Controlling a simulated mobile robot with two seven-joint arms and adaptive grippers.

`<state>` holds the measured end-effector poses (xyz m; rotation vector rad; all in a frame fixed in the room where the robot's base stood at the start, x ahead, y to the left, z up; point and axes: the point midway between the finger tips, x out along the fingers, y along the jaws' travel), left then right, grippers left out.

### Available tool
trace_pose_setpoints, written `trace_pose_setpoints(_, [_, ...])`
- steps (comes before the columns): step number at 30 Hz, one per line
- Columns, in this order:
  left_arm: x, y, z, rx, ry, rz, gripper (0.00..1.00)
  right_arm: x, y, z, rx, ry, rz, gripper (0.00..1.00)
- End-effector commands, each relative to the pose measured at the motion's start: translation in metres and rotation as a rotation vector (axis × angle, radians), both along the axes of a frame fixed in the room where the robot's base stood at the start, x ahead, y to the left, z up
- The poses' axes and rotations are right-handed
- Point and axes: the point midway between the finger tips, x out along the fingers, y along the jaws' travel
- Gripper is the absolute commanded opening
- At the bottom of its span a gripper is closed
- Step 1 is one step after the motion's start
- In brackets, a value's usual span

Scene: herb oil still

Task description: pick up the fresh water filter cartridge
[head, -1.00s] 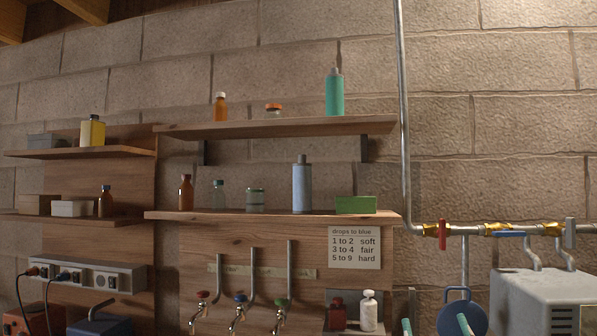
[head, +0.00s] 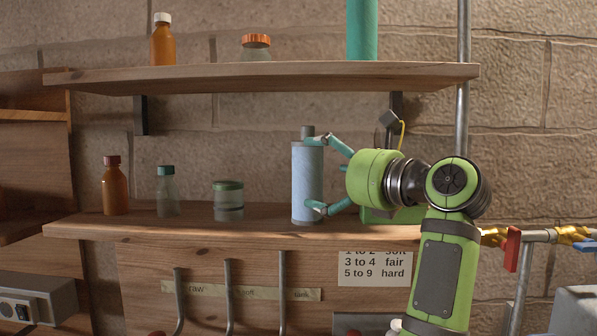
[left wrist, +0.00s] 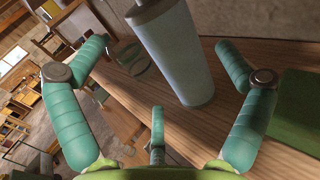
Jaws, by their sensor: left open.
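A pale blue cylindrical cartridge (head: 307,182) with a grey cap stands upright on the lower shelf (head: 180,230). It also shows in the left wrist view (left wrist: 175,55), rising between the spread fingers. My left gripper (head: 318,174) reaches in from the right in the head view, its teal fingers at the cartridge's upper and lower parts. It is open in the left wrist view (left wrist: 163,65), with a gap between the cartridge and the right finger. I cannot tell whether any finger touches it. A larger teal cylinder (head: 362,30) stands on the upper shelf. My right gripper is not in view.
Left of the cartridge stand a lidded jar (head: 229,202), a clear bottle (head: 167,192) and a brown bottle (head: 115,188). A green box (left wrist: 298,112) lies close by my right finger in the wrist view. The upper shelf (head: 250,78) overhangs.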

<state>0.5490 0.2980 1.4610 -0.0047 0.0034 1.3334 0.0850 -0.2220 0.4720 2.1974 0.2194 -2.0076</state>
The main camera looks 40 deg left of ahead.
Motion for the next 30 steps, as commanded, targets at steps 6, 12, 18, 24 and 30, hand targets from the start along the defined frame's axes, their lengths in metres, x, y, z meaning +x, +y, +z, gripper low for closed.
trace_pose_setpoints(6, [0.008,0.026,0.007,0.002,0.003,0.005,1.00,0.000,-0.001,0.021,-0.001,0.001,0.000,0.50])
trace_pose_setpoints(12, [0.018,0.053,0.007,0.004,0.002,0.005,1.00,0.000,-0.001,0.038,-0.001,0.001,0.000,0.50])
trace_pose_setpoints(18, [0.020,0.061,0.004,0.002,0.001,0.002,1.00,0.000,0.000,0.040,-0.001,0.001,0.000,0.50])
trace_pose_setpoints(24, [0.020,0.061,0.004,0.003,0.001,0.002,0.76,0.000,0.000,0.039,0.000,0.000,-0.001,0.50])
trace_pose_setpoints(30, [0.020,0.061,0.004,0.003,0.001,0.002,0.38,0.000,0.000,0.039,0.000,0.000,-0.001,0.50])
